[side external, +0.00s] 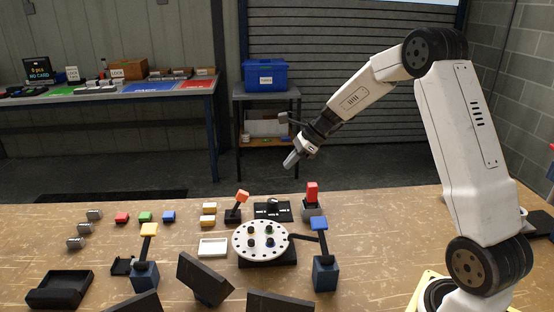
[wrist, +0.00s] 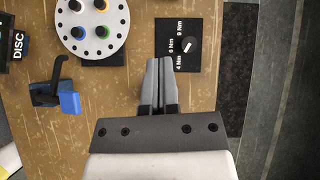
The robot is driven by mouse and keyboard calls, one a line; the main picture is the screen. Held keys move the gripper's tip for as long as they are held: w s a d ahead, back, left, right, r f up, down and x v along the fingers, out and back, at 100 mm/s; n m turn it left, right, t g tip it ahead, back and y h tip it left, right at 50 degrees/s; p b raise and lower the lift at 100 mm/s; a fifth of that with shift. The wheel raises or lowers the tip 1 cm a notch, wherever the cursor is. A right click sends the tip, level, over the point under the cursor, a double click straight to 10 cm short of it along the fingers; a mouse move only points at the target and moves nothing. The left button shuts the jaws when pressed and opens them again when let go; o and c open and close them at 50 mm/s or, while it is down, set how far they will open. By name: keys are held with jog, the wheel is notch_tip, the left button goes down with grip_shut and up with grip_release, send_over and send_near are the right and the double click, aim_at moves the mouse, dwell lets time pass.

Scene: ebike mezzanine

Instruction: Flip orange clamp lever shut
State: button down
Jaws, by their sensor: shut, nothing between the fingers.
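The orange clamp lever (side external: 242,197) stands raised and tilted on a small black base (side external: 233,214) behind the white disc in the side view. It is not visible in the wrist view. My gripper (side external: 289,163) is shut and empty, held high above the back of the table, to the right of the orange lever and well apart from it. In the wrist view my gripper's fingertips (wrist: 159,60) are together beside the black dial panel (wrist: 187,60).
The white holed disc (side external: 244,233) stands in front of the dial panel (side external: 262,214). A red-topped lever (side external: 312,190) and a blue-topped lever (side external: 319,223) stand to the right. A yellow-topped lever (side external: 149,229) is at left. Black angled plates (side external: 205,280) line the front.

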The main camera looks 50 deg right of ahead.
aim_at(240, 202)
notch_tip(240, 202, down, 6)
jog(key=d+m, duration=0.1)
jog(key=shift+w+d+t, duration=0.3)
jog(key=shift+w+d, duration=0.05)
jog(key=shift+w, duration=0.1)
jog(key=shift+f, duration=0.1)
jog(key=x, duration=0.9)
jog(key=shift+w+a+f, duration=0.15)
jog(key=shift+a+f, duration=0.1)
jog(key=shift+a, duration=0.05)
jog(key=shift+w+a+r, duration=0.4)
jog(key=shift+w+a, duration=0.25)
jog(key=shift+w, duration=0.05)
jog(key=shift+w+a+r, duration=0.5)
jog(key=shift+w+a, duration=0.1)
jog(key=shift+w, duration=0.05)
